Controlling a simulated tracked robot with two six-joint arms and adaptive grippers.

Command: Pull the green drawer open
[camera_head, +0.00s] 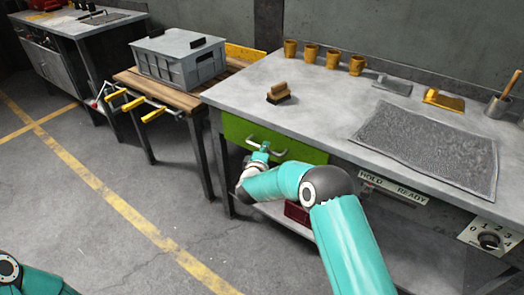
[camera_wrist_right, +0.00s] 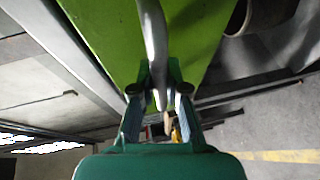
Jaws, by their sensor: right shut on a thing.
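The green drawer (camera_head: 303,149) sits under the left end of the grey workbench top, with a light metal bar handle (camera_head: 277,151) on its front. It looks closed or nearly so; I cannot tell exactly. My left gripper is out of view; only a bit of my left arm shows at the bottom left.
The grey workbench (camera_head: 310,100) carries a wooden brush (camera_head: 279,94), several yellow cups (camera_head: 333,57) and a dark mesh mat (camera_head: 430,146). A wooden table (camera_head: 190,92) with a grey crate (camera_head: 178,57) and yellow-handled clamps (camera_head: 153,114) stands left. The floor in front is clear.

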